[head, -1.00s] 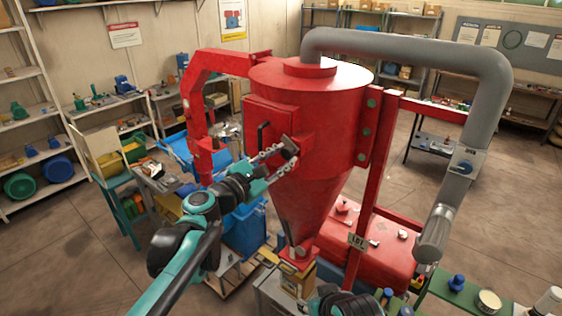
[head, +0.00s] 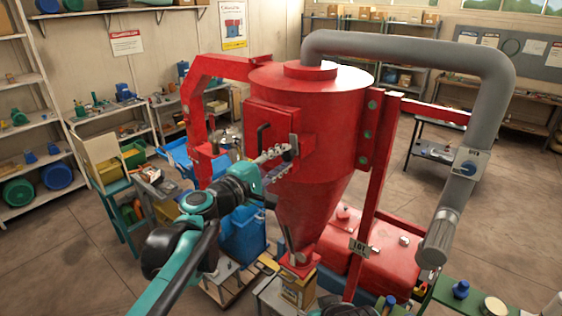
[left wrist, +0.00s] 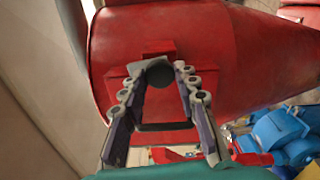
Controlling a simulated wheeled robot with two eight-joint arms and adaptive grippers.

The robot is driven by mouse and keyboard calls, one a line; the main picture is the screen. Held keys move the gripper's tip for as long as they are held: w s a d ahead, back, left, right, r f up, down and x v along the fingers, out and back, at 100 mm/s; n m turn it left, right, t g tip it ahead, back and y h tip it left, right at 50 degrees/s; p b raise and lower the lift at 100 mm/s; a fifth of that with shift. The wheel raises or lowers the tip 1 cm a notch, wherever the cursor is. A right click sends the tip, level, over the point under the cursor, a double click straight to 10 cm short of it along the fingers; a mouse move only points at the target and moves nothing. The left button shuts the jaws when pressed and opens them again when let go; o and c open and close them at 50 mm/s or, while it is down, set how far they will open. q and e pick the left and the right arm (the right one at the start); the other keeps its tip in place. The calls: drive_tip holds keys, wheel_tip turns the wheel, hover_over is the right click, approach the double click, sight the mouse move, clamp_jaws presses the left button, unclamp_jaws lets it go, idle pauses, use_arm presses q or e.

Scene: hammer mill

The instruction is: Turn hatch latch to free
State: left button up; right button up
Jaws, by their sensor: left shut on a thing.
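The red hatch (head: 268,127) sits on the side of the large red hopper (head: 325,110) and lies against it. A black bar handle (head: 262,134) is on its left part, and it also shows in the left wrist view (left wrist: 165,127). The hatch latch, with a grey plate and dark round knob (left wrist: 159,73), is at the hatch's right edge. My left gripper (head: 283,154) is at the latch in the head view. In the left wrist view its fingertips (left wrist: 160,68) are on both sides of the knob, shut on it. The fingers partly hide the latch in the head view. My right gripper is out of view.
A red curved arm frame (head: 200,95) stands left of the hopper. A grey pipe (head: 490,100) runs down on the right. A green table (head: 455,300) with small items is at the lower right.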

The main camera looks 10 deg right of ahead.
use_arm(q)
drive_tip(key=shift+m, duration=0.7)
drive_tip(key=o, duration=1.2)
drive_tip(key=shift+c, duration=0.2)
drive_tip(key=v, duration=1.2)
drive_tip(key=shift+s, duration=0.1)
